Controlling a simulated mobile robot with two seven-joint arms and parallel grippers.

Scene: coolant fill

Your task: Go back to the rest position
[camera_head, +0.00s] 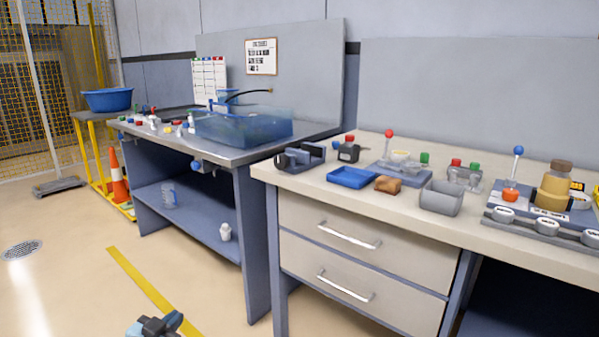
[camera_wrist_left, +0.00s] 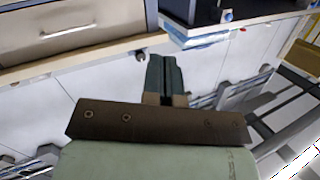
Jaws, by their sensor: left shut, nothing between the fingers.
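My left gripper (camera_head: 158,325) shows at the bottom edge of the head view, low in front of the benches and over the floor. In the left wrist view its two fingers (camera_wrist_left: 165,78) are together, with nothing between them. It touches no object that I can see. My right gripper is in neither view.
A workbench with two drawers (camera_head: 345,262) stands at the right, bearing a blue tray (camera_head: 352,177) and a grey bin (camera_head: 441,198). A second bench holds a clear blue tank (camera_head: 245,127). An orange cone (camera_head: 118,178) stands at the left. The floor (camera_head: 70,270) is open.

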